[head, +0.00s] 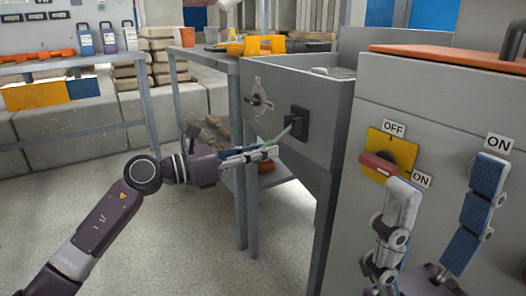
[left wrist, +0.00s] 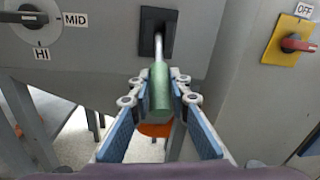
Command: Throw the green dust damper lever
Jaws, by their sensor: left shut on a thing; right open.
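The green dust damper lever has a green grip (left wrist: 160,92) on a grey metal rod that comes out of a black plate (head: 298,122) on the grey cabinet front. In the head view the rod slants down and left from the plate. My left gripper (head: 262,155) is shut around the green grip, which lies between its two blue-padded fingers in the left wrist view (left wrist: 160,100). In the head view the fingers mostly hide the grip. My right gripper (head: 444,185) is open and empty, in front of the right-hand cabinet.
A rotary knob (left wrist: 32,17) with MID and HI labels is left of the lever. A red-handled switch on a yellow OFF/ON plate (head: 402,150) is to the right, close to my right gripper. A grey table leg (head: 250,205) stands below my left gripper.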

